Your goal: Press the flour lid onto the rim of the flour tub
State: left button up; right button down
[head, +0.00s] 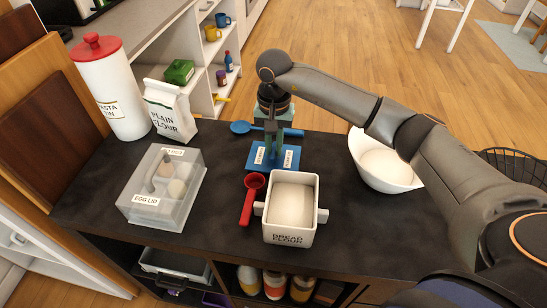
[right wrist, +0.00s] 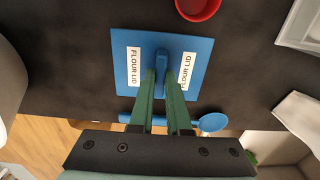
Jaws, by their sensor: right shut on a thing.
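The blue square flour lid (head: 289,164) has two white labels and a raised blue handle. It also shows in the right wrist view (right wrist: 203,88). My right gripper (head: 273,149) comes down from above and is shut on the lid's handle, its green fingers (right wrist: 168,78) on either side of it. The lid looks level; I cannot tell whether it touches the counter. The white square flour tub (head: 290,238), labelled BREAD FLOUR, stands nearer to me, open and filled with pale flour. The lid is behind the tub, apart from it. My left gripper is not in view.
A red scoop (head: 248,199) lies just left of the tub. A blue spoon (head: 240,128) lies behind the lid. A white bowl (head: 396,182) stands right. A clear egg box (head: 141,213), a flour bag (head: 166,118) and a pasta tin (head: 104,86) stand left.

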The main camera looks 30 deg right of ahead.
aim_at(274, 150)
jog(key=shift+r, duration=0.5)
jog(key=shift+r+p, duration=0.1)
jog(key=shift+p, duration=0.2)
jog(key=shift+r, duration=0.1)
jog(key=shift+r+p, duration=2.2)
jog(key=shift+r, duration=1.2)
